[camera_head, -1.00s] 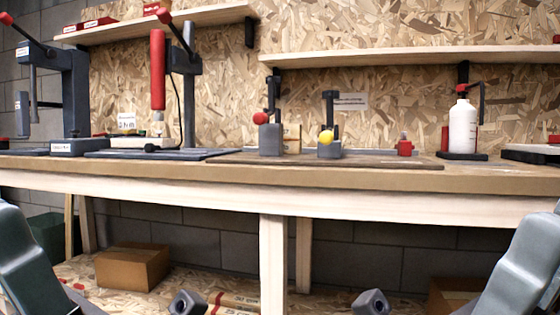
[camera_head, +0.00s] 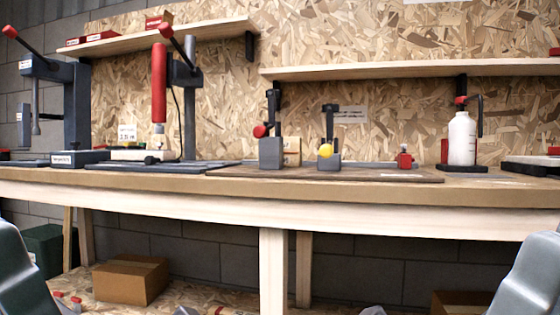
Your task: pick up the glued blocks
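No pair of blocks can be made out clearly as glued together. A small tan piece (camera_head: 293,152) stands on the bench behind a grey block-shaped clamp (camera_head: 270,153) with a red ball handle; I cannot tell whether it is the glued blocks. A second clamp (camera_head: 328,157) with a yellow ball stands to its right. Small grey tips at the bottom edge, probably of my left gripper (camera_head: 186,311) and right gripper (camera_head: 373,311), show only as slivers, low in front of the bench. Whether they are open or shut is hidden.
The wooden workbench (camera_head: 400,194) spans the view. On it stand a lever press (camera_head: 75,110), a drill-like press with a red cylinder (camera_head: 158,85), a white bottle (camera_head: 462,138) and a small red item (camera_head: 404,158). Shelves hang above. A cardboard box (camera_head: 131,279) lies below.

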